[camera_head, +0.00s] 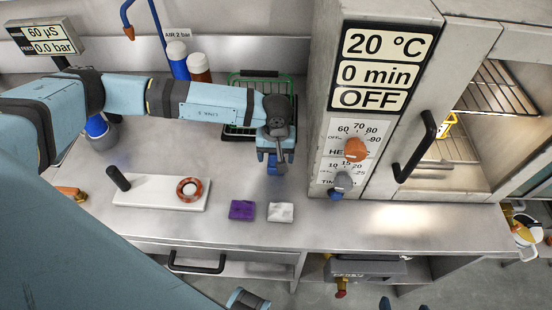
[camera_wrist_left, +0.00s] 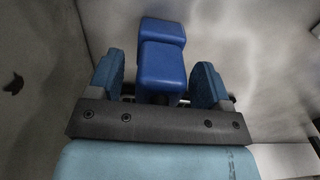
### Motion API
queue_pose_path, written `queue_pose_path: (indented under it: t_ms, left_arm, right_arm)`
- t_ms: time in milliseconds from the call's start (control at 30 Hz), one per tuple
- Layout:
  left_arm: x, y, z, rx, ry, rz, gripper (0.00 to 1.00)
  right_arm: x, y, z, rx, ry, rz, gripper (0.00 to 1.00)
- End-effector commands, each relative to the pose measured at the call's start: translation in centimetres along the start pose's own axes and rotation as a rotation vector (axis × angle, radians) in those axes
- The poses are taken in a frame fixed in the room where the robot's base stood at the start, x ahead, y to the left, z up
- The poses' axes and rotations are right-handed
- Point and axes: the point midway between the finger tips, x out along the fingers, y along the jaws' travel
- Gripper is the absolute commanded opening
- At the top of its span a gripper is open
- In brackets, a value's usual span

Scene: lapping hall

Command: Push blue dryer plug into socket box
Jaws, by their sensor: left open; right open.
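My left gripper (camera_head: 275,160) is over the bench, in front of the green-edged wire rack. Its two blue fingers are apart, and it also shows in the left wrist view (camera_wrist_left: 158,85). A blue block-shaped piece, which looks like the blue plug (camera_wrist_left: 162,66), stands between the fingers with gaps on both sides. In the head view the blue plug (camera_head: 272,168) is partly hidden by the gripper. A grey lettered box (camera_head: 370,268) under the bench edge may be the socket box; I cannot be sure. My right gripper (camera_head: 403,305) shows only blue fingertips, apart, at the bottom edge.
The dryer cabinet (camera_head: 385,24) stands right, its handled door (camera_head: 413,147) beside a lit rack chamber. A purple pad (camera_head: 241,210) and white pad (camera_head: 281,212) lie near the bench's front. A white board (camera_head: 145,192) with an orange ring is left; bottles stand behind.

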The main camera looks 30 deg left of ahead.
Motion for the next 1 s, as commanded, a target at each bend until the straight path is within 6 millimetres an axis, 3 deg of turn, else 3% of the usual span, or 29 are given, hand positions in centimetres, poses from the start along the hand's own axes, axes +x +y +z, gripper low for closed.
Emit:
queue_pose_path:
  t_ms: [200, 433, 767, 1000]
  left_arm:
    - [0.1, 0.0, 0.0, 0.0, 0.001, 0.001, 0.7]
    - [0.1, 0.0, 0.0, 0.0, 0.001, 0.0, 0.17]
    - [-0.2, 0.0, -0.1, 0.0, 0.001, 0.001, 0.16]
    - [-2.5, 0.1, -0.1, 0.001, 0.003, 0.004, 0.16]
  right_arm:
    - [0.0, 0.0, 0.1, -0.002, -0.001, 0.0, 0.89]
    - [0.0, 0.0, 0.1, -0.002, -0.001, 0.0, 0.89]
    - [0.1, 0.1, 0.1, -0.002, -0.001, 0.001, 0.89]
    - [0.1, 0.1, 0.3, -0.001, -0.002, 0.001, 0.89]
